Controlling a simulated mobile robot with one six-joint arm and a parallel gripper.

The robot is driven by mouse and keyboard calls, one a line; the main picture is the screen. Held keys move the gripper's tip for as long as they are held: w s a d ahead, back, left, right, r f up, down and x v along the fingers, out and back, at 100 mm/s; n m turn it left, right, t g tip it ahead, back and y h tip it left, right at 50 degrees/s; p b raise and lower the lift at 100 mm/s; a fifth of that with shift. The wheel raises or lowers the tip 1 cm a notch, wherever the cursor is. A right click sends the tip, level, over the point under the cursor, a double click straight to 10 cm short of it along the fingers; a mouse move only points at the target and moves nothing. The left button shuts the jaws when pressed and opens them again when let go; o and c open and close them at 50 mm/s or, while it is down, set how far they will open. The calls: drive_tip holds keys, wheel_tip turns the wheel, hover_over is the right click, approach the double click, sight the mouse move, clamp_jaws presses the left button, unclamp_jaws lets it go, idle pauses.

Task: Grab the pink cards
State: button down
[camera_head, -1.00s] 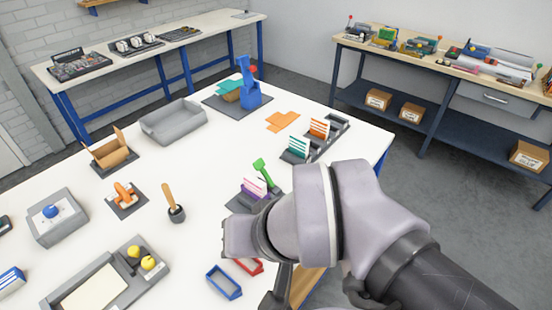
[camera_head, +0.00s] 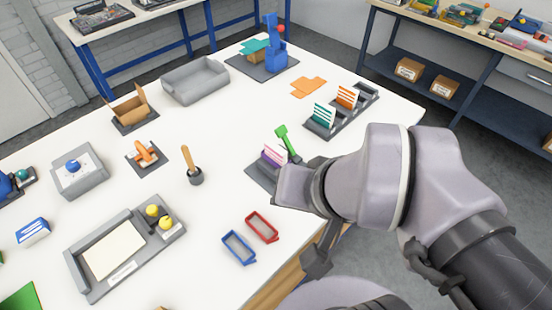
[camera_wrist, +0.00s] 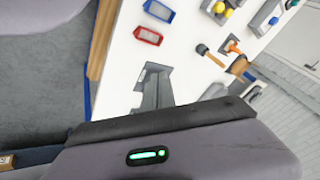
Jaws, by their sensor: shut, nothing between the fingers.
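The pink cards (camera_head: 275,151) stand upright with white ones in a purple holder on a dark grey base, right of the table's middle in the head view. My wrist hides part of that base. A green-handled tool (camera_head: 285,138) stands just behind the cards. My gripper (camera_head: 312,268) hangs below my wrist near the table's right front edge, in front of the cards and apart from them. I cannot make out the cards in that view.
A red frame (camera_head: 262,227) and a blue frame (camera_head: 238,247) lie left of my gripper. A rack (camera_head: 345,118) with teal and orange cards stands behind the pink ones. A wooden-handled tool (camera_head: 192,165) stands to the left. The white tabletop (camera_head: 215,205) between is clear.

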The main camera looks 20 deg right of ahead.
drive_tip(key=c, duration=1.9)
unclamp_jaws()
drive_tip(key=shift+f, duration=0.1)
drive_tip(key=o, duration=0.7)
drive_tip(key=f+g, duration=0.1)
drive_tip(key=s+a+f+m+g+y, duration=0.1)
drive_tip(key=f, duration=0.1)
drive_tip(key=f+m+g+y, duration=0.1)
drive_tip(key=f, duration=0.1)
drive_tip(key=shift+s+a+f+g, duration=0.15)
drive_tip(key=shift+s+g, duration=0.15)
drive_tip(key=shift+g, duration=0.1)
drive_tip(key=m+t+y+p, duration=0.2)
drive_tip(key=m+t+y, duration=0.3)
drive_tip(key=m+t, duration=1.4)
approach(267, 142)
drive_tip(key=w+a+r+m+g, duration=0.1)
drive_tip(key=w, duration=0.2)
drive_tip(key=w+a+r+m+g+b, duration=0.1)
drive_tip(key=w+m+g, duration=0.1)
drive_tip(key=w+a+r+m+g+b, duration=0.1)
drive_tip(key=w+g, duration=0.1)
drive_tip(key=w, duration=0.1)
drive_tip(key=shift+w+a+r+m, duration=0.2)
drive_tip(key=shift+w+r+m, duration=0.05)
drive_tip(key=shift+w+m, duration=0.05)
drive_tip(key=shift+c, duration=0.4)
